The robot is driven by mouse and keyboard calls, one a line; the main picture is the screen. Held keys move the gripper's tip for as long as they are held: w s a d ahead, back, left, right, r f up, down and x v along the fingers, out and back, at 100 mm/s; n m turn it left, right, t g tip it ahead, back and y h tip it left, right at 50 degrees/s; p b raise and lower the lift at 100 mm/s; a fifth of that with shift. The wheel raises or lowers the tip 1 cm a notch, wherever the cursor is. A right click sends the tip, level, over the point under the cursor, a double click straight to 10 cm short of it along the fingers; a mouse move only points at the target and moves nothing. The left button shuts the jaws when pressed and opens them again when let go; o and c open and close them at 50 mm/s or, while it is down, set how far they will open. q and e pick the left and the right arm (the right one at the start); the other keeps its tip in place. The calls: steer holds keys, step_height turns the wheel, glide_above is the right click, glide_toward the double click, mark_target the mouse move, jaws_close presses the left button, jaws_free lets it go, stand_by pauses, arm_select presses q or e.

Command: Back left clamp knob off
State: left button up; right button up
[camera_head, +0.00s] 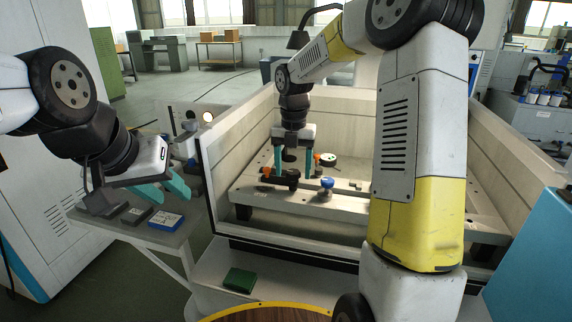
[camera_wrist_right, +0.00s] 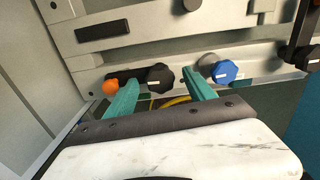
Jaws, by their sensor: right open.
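My right gripper (camera_head: 293,165) hangs in the tank, open, its teal fingers pointing down around a dark clamp. The clamp has an orange ball end (camera_head: 266,171) and a black knob (camera_head: 293,178). In the right wrist view the black knob (camera_wrist_right: 160,77) lies beyond and between the open fingertips, with the orange ball (camera_wrist_right: 110,87) by the left finger. I cannot tell whether the fingers touch anything. A blue knob (camera_head: 327,183) stands to the right; it also shows in the wrist view (camera_wrist_right: 225,72). My left gripper (camera_head: 166,190) is open and empty, outside the tank.
Another orange-ended piece (camera_head: 318,157) sits farther back on the work table. The tank's pale wall (camera_head: 228,160) rises on the left. A side table with a blue box (camera_head: 165,220) stands below my left gripper. A green block (camera_head: 239,280) lies on the front ledge.

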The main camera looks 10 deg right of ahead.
mark_target(293, 171)
step_height(293, 171, up, 7)
steer(key=shift+f, duration=0.1)
steer(key=shift+r, duration=0.35)
steer(key=shift+s+r, duration=0.2)
steer(key=shift+r, duration=0.1)
steer(key=s+d+r+m+t+y, duration=0.1)
steer(key=s+m+t, duration=0.2)
steer(key=s+m, duration=0.9)
steer(key=s+d+r+m+t+y, duration=0.1)
steer(key=s+r+m+t, duration=0.1)
steer(key=s+m, duration=1)
steer(key=m+t, duration=0.1)
steer(key=m, duration=0.6)
steer(key=shift+d+r+m, duration=0.15)
steer(key=shift+d+m, duration=0.15)
steer(key=shift+d, duration=0.1)
